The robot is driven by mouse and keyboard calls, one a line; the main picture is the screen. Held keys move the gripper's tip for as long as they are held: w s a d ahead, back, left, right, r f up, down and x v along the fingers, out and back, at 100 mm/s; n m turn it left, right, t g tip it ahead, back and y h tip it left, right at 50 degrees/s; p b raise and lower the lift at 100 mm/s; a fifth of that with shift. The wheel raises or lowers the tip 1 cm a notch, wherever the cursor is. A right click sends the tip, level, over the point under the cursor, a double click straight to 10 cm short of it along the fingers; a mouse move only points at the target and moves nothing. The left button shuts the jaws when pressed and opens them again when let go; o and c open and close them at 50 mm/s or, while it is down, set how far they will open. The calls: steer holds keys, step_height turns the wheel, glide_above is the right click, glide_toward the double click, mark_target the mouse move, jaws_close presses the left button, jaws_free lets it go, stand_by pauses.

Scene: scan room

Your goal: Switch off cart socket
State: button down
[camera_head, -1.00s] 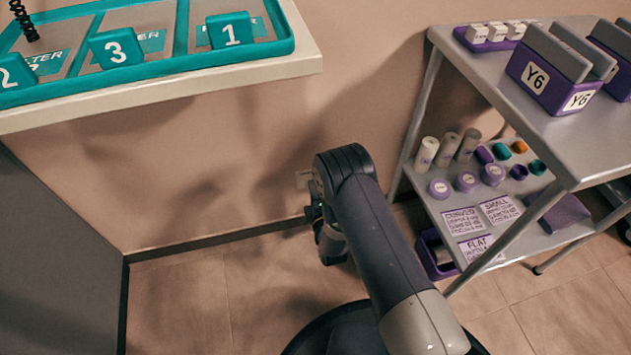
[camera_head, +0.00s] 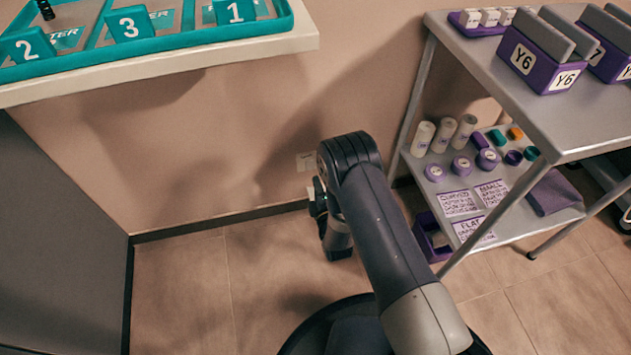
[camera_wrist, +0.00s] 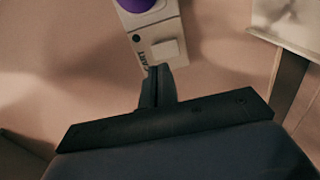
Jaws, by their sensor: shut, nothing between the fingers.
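The cart socket (camera_wrist: 152,28) is a pale plate on the wall at the top of the wrist view. A purple plug (camera_wrist: 143,4) sits at its upper end, cut off by the frame edge. A pale rocker switch (camera_wrist: 166,49) is on its lower part, beside a dark dot and a "CART" label. My gripper (camera_wrist: 154,72) is shut and empty, with its tips just below the plate's lower edge, close to the label. I cannot tell whether they touch it. In the head view the socket (camera_head: 306,161) is small and partly hidden by my arm, and my fingertips are not clear.
A grey trolley (camera_head: 470,60) with boxes above and vials below stands at the right. A pale counter (camera_head: 200,55) with a teal numbered tray (camera_head: 175,42) juts out at upper left. A grey panel (camera_head: 55,240) stands at left. Floor between is clear.

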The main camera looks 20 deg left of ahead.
steer(key=p+v, duration=0.2)
steer(key=v, duration=0.6)
steer(key=shift+r, duration=0.15)
